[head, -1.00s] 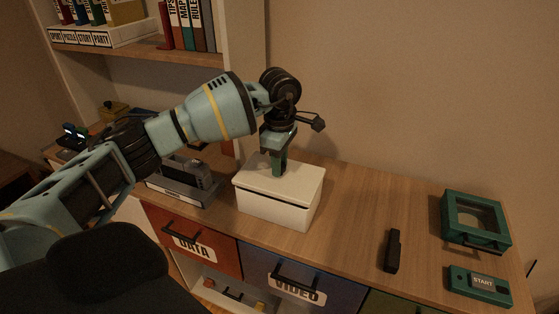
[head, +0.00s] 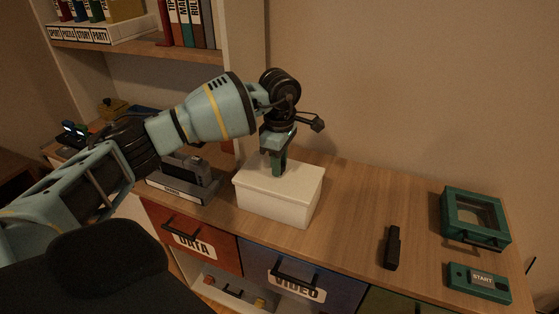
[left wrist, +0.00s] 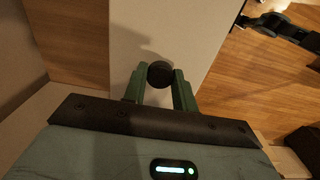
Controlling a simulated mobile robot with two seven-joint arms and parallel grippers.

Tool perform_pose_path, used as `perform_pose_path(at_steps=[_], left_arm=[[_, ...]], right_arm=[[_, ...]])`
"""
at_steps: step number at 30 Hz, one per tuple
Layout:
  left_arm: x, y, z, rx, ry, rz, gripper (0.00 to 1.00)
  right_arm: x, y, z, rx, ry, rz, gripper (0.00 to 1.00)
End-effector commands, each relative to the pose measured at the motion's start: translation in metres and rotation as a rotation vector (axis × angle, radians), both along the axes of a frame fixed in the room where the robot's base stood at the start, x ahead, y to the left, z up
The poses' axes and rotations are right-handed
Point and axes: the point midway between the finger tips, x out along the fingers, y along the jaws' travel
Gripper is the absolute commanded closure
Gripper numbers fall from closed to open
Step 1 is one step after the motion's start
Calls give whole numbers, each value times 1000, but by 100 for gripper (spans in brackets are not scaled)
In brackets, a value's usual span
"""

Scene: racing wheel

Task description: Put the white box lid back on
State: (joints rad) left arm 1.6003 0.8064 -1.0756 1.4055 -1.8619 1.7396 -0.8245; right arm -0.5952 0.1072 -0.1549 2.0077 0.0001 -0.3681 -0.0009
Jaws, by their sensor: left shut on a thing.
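The white box (head: 268,207) stands on the wooden cabinet top, left of the middle. Its white lid (head: 303,180) lies flat on it, with its edges lined up with the box and no clear gap showing. My left gripper (head: 277,172) points down at the lid from above. In the left wrist view the gripper's green fingers (left wrist: 160,92) are shut on the lid's round black knob (left wrist: 160,73), and the pale lid (left wrist: 165,35) fills the space beyond.
A grey device (head: 188,178) stands close to the left of the box. To the right lie a black handheld object (head: 392,248), a green START box (head: 480,282) and a green framed case (head: 476,218). The top between them and the box is clear.

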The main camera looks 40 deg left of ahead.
Motion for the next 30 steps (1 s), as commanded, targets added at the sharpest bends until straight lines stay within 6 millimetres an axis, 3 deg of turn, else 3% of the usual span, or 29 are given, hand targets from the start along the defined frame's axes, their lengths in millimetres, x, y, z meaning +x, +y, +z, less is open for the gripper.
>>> perform_pose_path(at_steps=[14, 15, 20, 30], left_arm=[[0, 0, -2, -1, -1, 0, 100], [0, 0, -2, -1, -1, 0, 71], [0, 0, -2, 0, -1, 0, 50], [1, 0, -1, 0, -1, 0, 47]], right_arm=[[1, 0, 2, 0, -2, 1, 100], [1, 0, 1, 0, -2, 1, 100], [1, 0, 2, 0, -2, 1, 100], [1, 0, 1, 0, -2, 1, 100]])
